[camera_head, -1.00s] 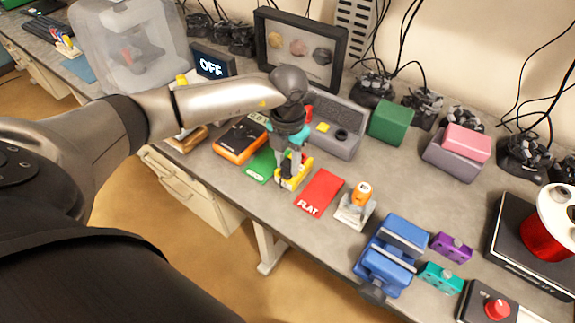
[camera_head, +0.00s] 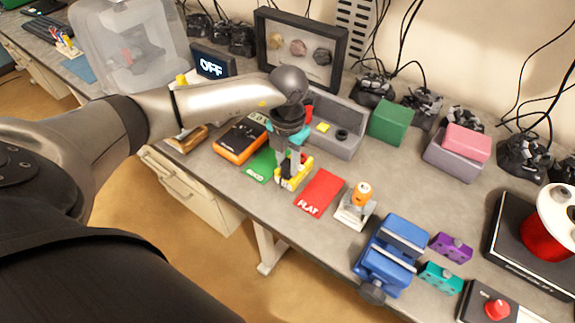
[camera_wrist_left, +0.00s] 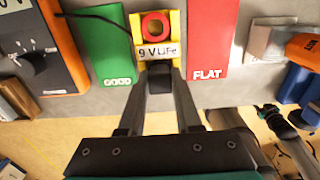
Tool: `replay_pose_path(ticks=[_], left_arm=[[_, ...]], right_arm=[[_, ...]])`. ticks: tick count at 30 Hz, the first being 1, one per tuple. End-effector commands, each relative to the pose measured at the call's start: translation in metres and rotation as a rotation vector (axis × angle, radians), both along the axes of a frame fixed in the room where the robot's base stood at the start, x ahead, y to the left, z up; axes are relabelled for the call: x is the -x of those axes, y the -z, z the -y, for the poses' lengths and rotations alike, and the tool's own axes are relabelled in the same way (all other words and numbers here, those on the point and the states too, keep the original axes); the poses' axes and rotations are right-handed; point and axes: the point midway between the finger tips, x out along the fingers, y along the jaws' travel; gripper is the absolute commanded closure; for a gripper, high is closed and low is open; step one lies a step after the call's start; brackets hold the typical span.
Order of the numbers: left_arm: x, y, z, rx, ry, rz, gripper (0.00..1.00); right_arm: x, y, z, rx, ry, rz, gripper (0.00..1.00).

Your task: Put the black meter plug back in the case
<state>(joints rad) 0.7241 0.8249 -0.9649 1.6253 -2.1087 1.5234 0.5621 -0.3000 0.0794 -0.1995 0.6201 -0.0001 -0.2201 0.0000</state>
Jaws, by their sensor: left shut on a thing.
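My left gripper (camera_head: 288,178) points down at the bench's front edge, over a yellow battery block (camera_head: 303,178). In the left wrist view, its fingers (camera_wrist_left: 160,85) are shut on a small black piece (camera_wrist_left: 160,77), which looks like the black meter plug. It sits right at the block's near side, below the "9 V LiFe" label; I cannot tell if they touch. The block (camera_wrist_left: 172,22) has a red ring on top. A grey open case (camera_head: 350,118) stands behind the gripper, with a yellow piece and a black round piece inside. My right gripper is out of view.
An orange-edged meter (camera_head: 238,140) with a black lead and a green GOOD card (camera_head: 261,166) lie left of the block. A red FLAT card (camera_head: 319,193) lies to its right. A blue vise (camera_head: 393,255) and green block (camera_head: 391,121) are further right.

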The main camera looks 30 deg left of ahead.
Motion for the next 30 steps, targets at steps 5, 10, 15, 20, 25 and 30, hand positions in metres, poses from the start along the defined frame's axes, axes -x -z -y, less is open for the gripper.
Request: replay_pose_path(ticks=[5,10,15,20,25,30], left_arm=[[0.0,0.0,0.0,0.0,0.0,-0.001,1.0],[0.0,0.0,0.0,0.0,0.0,-0.001,1.0],[0.0,-0.004,0.0,0.0,0.0,0.0,1.0],[0.0,-0.007,0.0,0.0,0.0,0.0,1.0],[0.0,-0.011,0.0,0.0,0.0,0.0,1.0],[0.0,-0.014,0.0,0.0,0.0,0.0,1.0]], right_arm=[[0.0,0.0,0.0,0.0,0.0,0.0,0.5],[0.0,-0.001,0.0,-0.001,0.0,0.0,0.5],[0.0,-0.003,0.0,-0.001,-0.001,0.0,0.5],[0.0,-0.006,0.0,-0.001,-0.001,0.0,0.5],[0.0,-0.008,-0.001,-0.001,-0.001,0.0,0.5],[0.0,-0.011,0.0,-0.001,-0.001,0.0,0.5]])
